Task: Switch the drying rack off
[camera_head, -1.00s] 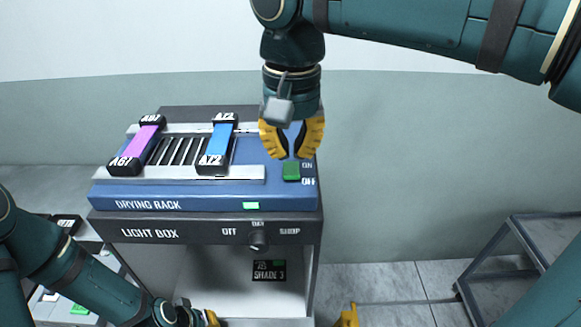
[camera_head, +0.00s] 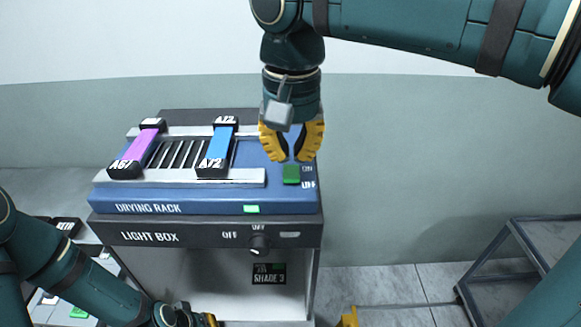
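The drying rack (camera_head: 218,207) is a blue unit on top of the light box. Its green switch (camera_head: 291,174) sits at the right of the top face, beside the ON and OFF marks. A small green light (camera_head: 251,209) shows on the front edge. My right gripper (camera_head: 293,159) points down just behind the switch, its yellow fingertips close together; whether they meet is unclear, as is any contact with the switch. My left gripper (camera_head: 211,320) is low at the bottom edge, mostly cut off, so its opening is hidden.
A purple webbing strip (camera_head: 141,148) and a blue one (camera_head: 219,145) lie across the rack's bars. The light box (camera_head: 190,238) has a knob (camera_head: 258,244) just below the rack. A metal-framed stand (camera_head: 520,250) is at the right. The floor between is mostly clear.

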